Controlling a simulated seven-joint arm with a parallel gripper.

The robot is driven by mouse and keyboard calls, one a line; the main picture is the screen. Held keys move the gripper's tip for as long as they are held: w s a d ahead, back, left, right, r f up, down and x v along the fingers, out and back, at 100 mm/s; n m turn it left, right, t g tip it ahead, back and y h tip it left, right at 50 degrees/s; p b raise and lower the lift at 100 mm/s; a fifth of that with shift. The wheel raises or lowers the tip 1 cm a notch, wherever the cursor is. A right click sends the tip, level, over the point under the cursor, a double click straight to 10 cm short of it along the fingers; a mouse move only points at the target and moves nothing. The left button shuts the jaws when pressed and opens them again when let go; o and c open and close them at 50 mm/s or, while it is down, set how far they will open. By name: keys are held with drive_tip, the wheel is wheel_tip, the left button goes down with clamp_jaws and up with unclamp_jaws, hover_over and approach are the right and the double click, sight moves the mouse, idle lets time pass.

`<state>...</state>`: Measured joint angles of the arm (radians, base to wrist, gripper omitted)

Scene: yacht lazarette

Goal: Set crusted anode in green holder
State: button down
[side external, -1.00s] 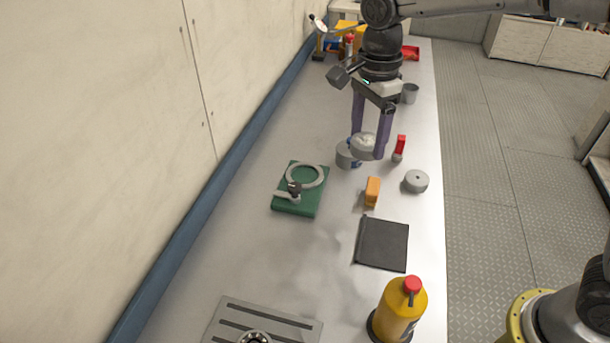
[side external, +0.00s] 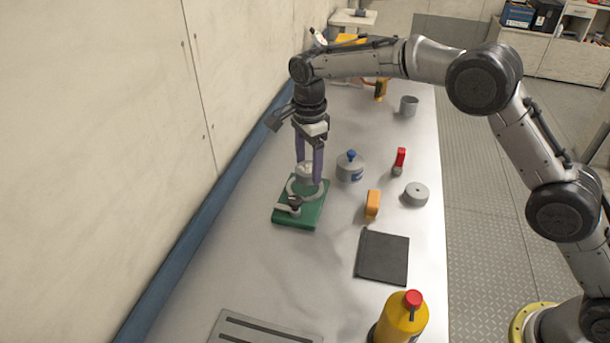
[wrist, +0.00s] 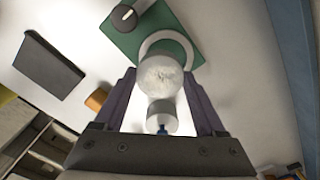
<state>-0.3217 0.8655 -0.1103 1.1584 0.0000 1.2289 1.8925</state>
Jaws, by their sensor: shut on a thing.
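My gripper (side external: 310,178) points down with its purple fingers shut on the crusted anode (side external: 304,172), a pale grey disc with a rough whitish face. The green holder (side external: 284,216) lies on the bench, with a light grey ring and a dark-knobbed clamp lever on it. In the side view, the anode is at the far part of the ring and hides some of it. In the wrist view, the anode (wrist: 159,76) sits between the fingers and overlaps the ring's edge on the green holder (wrist: 122,42). I cannot tell its exact height above the ring.
A grey canister with a blue knob (side external: 350,167) stands right of the holder. A red-handled tool (side external: 400,160), a grey disc (side external: 416,194), an orange block (side external: 372,204) and a dark pad (side external: 383,257) lie farther right. A yellow bottle (side external: 402,320) stands in front. Bench left of the holder is clear.

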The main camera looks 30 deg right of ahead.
sight(305, 166)
drive_tip(key=shift+w+a+f, duration=0.15)
drive_tip(key=shift+w+f, duration=0.4)
drive_tip(key=shift+f, duration=1.45)
drive_tip(key=shift+f, duration=0.1)
unclamp_jaws()
drive_tip(key=shift+s+f, duration=0.1)
drive_tip(key=shift+f, duration=0.05)
wheel_tip(305, 166, up, 12)
drive_tip(key=shift+f, duration=0.1)
drive_tip(key=shift+r, duration=0.25)
